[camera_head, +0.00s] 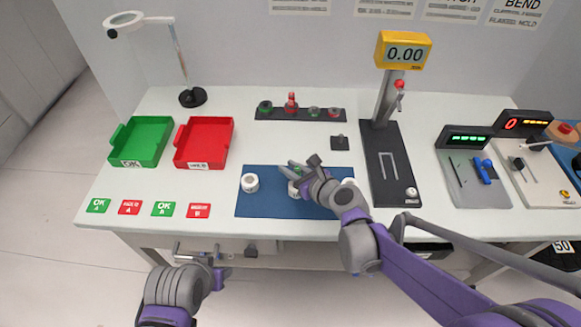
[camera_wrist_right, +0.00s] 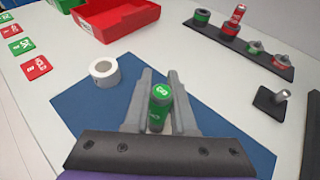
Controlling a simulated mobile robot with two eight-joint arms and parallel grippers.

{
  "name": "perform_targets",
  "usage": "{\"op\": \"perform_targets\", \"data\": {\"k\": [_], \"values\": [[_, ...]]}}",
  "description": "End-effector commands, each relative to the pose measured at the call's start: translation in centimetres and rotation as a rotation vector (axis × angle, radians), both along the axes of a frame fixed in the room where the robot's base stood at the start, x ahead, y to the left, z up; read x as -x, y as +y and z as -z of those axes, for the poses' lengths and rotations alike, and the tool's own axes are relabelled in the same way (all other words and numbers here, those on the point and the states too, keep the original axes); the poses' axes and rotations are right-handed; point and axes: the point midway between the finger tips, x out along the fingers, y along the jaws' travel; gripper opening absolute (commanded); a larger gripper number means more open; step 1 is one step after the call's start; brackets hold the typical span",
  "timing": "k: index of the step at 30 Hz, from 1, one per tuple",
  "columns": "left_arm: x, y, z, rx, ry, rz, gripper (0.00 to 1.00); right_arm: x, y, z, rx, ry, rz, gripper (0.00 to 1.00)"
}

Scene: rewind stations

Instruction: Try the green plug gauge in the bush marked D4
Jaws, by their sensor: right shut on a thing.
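My right gripper (camera_head: 291,169) is over the blue mat (camera_head: 270,210), shut on a green plug gauge (camera_wrist_right: 158,108). In the right wrist view the gauge stands between the two grey fingers, its marked end facing the camera. One white bush (camera_head: 250,183) sits on the left of the mat and also shows in the wrist view (camera_wrist_right: 103,71). A second white bush (camera_head: 293,189) is partly hidden under my right gripper. A third (camera_head: 349,182) is partly behind my right arm. I cannot read D4 on any bush. My left gripper (camera_head: 198,250) is open and empty in front of the table.
A dark rack (camera_head: 300,115) with red and green gauges stands behind the mat. A small dark block with a post (camera_head: 340,143) is beside it. Green (camera_head: 141,141) and red (camera_head: 203,143) trays are left, a gauge stand (camera_head: 391,165) right. White table is clear between trays and mat.

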Motion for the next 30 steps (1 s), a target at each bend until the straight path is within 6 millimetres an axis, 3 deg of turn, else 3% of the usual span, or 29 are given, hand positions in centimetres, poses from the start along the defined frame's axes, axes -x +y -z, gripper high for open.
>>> {"op": "perform_targets", "data": {"k": [30], "values": [[0.2, 0.0, 1.4, 0.0, 0.005, 0.0, 0.5, 0.0, 0.0, 1.6, 0.0, 0.0, 0.0, 0.0]]}}
